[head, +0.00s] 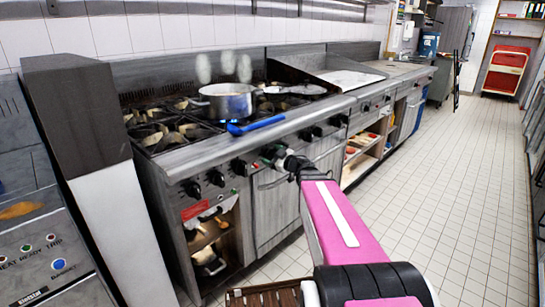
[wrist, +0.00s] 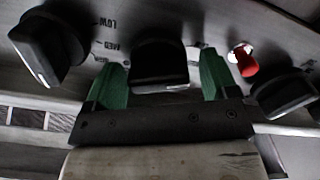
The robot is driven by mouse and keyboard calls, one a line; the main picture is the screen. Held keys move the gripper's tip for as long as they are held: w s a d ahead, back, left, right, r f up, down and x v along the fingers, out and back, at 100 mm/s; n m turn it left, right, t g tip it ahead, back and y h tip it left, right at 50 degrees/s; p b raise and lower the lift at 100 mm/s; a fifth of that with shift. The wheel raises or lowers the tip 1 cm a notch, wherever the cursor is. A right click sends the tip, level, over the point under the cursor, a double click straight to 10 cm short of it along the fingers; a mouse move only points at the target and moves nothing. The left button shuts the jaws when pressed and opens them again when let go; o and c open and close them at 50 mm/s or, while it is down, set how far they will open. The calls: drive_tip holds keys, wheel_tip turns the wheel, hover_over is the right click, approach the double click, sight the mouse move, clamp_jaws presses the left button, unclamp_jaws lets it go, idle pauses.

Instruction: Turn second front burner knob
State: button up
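The range's front panel (head: 208,165) carries a row of black knobs, including two at its near end (head: 192,189) (head: 216,178) and another one (head: 240,167) just left of my gripper. My gripper (head: 274,156) is at the panel, partly hidden by my pink arm. In the wrist view its green fingertips (wrist: 161,78) stand apart on either side of a black knob (wrist: 160,62). A narrow gap shows at the right finger; contact at the left is unclear. Another knob (wrist: 48,45) lies to the left and one more (wrist: 285,94) to the right.
A red knob-like part (wrist: 244,60) sits just right of the right finger. A pan (head: 294,90) is behind. The tiled floor (head: 420,190) at right is clear.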

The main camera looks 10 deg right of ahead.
drive_tip(key=v, duration=1)
drive_tip(key=shift+s+d, duration=0.2)
drive_tip(key=shift+s, duration=0.15)
drive_tip(key=shift+w, duration=0.1)
drive_tip(key=w+d+f+m+t+h, duration=0.25)
drive_tip(key=w+d+m+h, duration=0.2)
drive_tip(key=m+h, duration=0.45)
drive_tip(key=s+d+f+m+g+h, duration=0.1)
drive_tip(key=s+f+m+g+h, duration=0.2)
drive_tip(key=f+g+h, duration=0.45)
drive_tip(key=s+a+f+g+y, duration=0.6)
drive_tip(key=s+a+f+g, duration=0.3)
drive_tip(key=s, duration=0.5)
wheel_tip(320, 180, down, 2)
drive_tip(key=shift+s+a+f+g, duration=0.2)
drive_tip(key=shift+a+g, duration=0.1)
drive_tip(key=shift+a, duration=0.85)
